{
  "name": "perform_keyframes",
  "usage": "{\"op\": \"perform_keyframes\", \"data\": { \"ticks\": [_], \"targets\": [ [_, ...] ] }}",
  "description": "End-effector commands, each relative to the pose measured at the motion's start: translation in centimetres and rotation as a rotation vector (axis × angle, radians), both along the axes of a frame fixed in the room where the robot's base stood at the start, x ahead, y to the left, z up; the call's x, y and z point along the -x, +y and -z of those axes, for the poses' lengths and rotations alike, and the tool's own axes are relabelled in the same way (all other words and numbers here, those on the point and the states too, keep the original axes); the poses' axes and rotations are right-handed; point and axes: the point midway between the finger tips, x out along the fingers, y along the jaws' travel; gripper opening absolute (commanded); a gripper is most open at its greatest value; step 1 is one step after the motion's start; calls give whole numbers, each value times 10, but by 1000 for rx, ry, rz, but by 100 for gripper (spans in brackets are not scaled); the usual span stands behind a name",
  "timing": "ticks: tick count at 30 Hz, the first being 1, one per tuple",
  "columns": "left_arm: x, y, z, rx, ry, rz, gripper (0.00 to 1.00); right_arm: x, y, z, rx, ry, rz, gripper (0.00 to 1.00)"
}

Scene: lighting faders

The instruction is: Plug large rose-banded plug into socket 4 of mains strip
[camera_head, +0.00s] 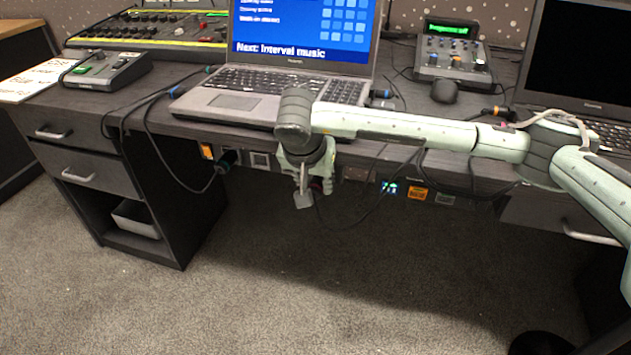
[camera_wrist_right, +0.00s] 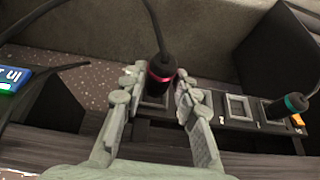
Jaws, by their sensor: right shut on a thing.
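The large black plug with a rose band (camera_wrist_right: 161,68) is between the fingers of my right gripper (camera_wrist_right: 158,83), with its cable rising from the top. My right gripper also shows in the head view (camera_head: 308,188), at the desk's front edge. The plug's lower end is right over or at a square socket in the mains strip (camera_wrist_right: 220,127); I cannot tell whether it is seated. An empty socket (camera_wrist_right: 238,108) is to its right. In the head view the gripper hides the plug and part of the strip. My left gripper is not in view.
A teal-banded plug (camera_wrist_right: 295,103) sits in another socket, with an orange switch (camera_wrist_right: 297,120) beside it. Loose cables hang near the strip. A laptop (camera_head: 270,95) stands on the desk above. The carpet in front (camera_head: 290,290) is clear.

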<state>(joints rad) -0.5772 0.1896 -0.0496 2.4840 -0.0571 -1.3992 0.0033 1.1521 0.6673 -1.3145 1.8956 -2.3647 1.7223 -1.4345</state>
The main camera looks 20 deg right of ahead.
Motion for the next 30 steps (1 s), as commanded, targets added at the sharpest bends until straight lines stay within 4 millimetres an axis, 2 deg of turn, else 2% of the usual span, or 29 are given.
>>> {"op": "perform_keyframes", "data": {
  "ticks": [30],
  "targets": [
    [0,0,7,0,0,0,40,-8,-6,-1,0,-2,2,0]
  ]
}}
